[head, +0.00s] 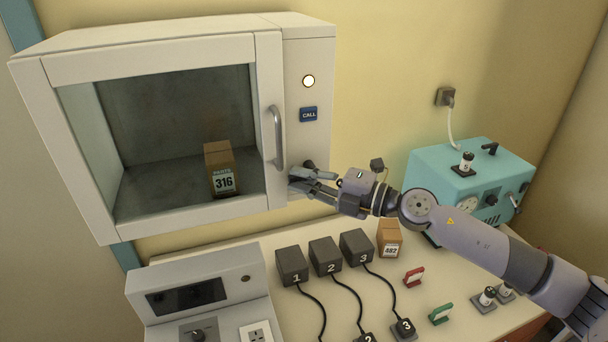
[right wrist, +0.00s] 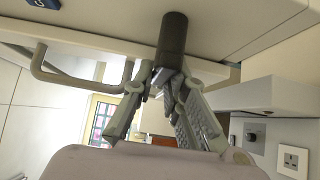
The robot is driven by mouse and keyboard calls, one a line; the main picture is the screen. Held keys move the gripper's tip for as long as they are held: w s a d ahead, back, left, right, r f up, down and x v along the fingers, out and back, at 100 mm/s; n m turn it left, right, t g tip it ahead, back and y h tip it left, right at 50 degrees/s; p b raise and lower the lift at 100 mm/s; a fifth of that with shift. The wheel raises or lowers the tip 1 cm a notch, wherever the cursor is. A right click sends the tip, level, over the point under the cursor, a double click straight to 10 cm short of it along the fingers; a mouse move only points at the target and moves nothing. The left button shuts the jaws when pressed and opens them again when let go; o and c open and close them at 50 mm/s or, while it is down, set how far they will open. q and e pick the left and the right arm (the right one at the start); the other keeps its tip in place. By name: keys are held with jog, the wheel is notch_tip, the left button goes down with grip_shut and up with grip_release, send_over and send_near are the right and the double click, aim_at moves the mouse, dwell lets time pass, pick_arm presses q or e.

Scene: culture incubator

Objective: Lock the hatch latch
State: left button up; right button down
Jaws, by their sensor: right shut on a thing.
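The hatch (head: 262,60) is a white cabinet door with a large window and a grey bar handle (head: 277,138); it appears closed. The latch, a dark cylindrical knob (right wrist: 173,35), sits on the cabinet front to the right of the handle's lower end. My right gripper (head: 303,178) is at this latch, partly covering it in the head view. In the right wrist view, the fingers (right wrist: 166,78) are shut on the knob's lower end. The latch's base and its exact turn are hard to tell. My left gripper is not in view.
A box marked 316 (head: 221,170) stands inside the cabinet. A round light (head: 308,81) and a CALL button (head: 308,114) are above the latch. Below, the counter (head: 290,310) holds numbered black blocks with cables, a 482 box (head: 390,238) and a teal machine (head: 430,168).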

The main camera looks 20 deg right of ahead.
jog(key=c, duration=1.6)
grip_release()
jog(key=v, duration=1.2)
jog(key=shift+f, duration=0.1)
